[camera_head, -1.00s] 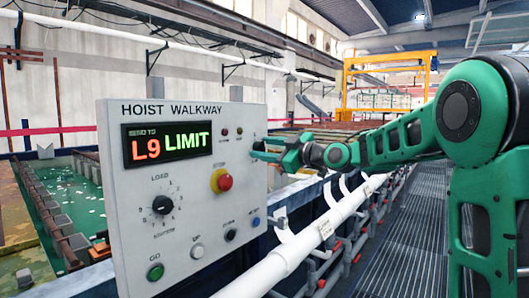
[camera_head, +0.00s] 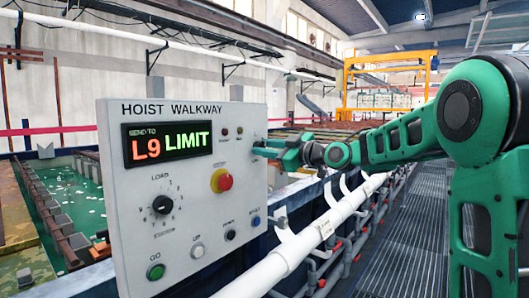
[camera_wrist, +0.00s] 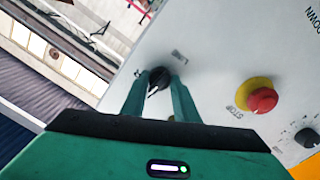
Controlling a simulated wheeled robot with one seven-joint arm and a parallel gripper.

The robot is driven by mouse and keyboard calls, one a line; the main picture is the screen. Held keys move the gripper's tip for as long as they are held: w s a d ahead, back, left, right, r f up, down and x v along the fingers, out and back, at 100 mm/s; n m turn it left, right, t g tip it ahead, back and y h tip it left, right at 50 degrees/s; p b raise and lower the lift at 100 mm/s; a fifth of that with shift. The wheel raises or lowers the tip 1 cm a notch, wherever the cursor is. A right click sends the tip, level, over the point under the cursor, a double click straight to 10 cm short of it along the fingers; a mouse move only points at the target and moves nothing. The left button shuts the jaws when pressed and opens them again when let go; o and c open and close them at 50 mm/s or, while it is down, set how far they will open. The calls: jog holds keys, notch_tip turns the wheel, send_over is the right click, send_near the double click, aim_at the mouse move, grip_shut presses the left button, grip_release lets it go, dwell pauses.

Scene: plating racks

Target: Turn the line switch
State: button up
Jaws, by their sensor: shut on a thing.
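The line switch (camera_wrist: 158,76) is a small black knob with a white mark, beside the label "LINE" on the pale grey control panel (camera_head: 118,200). In the wrist view, the knob sits between the two green fingers of my gripper (camera_wrist: 159,82), which is shut on it. In the head view, my gripper (camera_head: 258,148) reaches in from the right to the panel's upper right edge. There the knob is hidden by the gripper. The panel display (camera_head: 167,142) reads "L9 LIMIT".
A red stop button (camera_head: 225,182) on a yellow base sits left of and below my gripper. A load dial (camera_head: 162,204), a green GO button (camera_head: 156,272) and small buttons are also on the panel. A white pipe (camera_head: 300,245) and a grated walkway (camera_head: 400,240) lie right.

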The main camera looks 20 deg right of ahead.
jog(key=m, duration=0.5)
jog(key=shift+d+r, duration=0.15)
jog(key=m, duration=0.5)
jog(key=shift+w+d+r+m+g, duration=0.15)
jog(key=shift+m+g, duration=0.15)
jog(key=shift+g, duration=0.1)
jog(key=shift+d, duration=0.1)
jog(key=o, duration=1.1)
jog(key=shift+c, duration=0.2)
jog(key=v, duration=1)
jog(key=shift+f, duration=0.2)
jog(key=shift+d, duration=0.15)
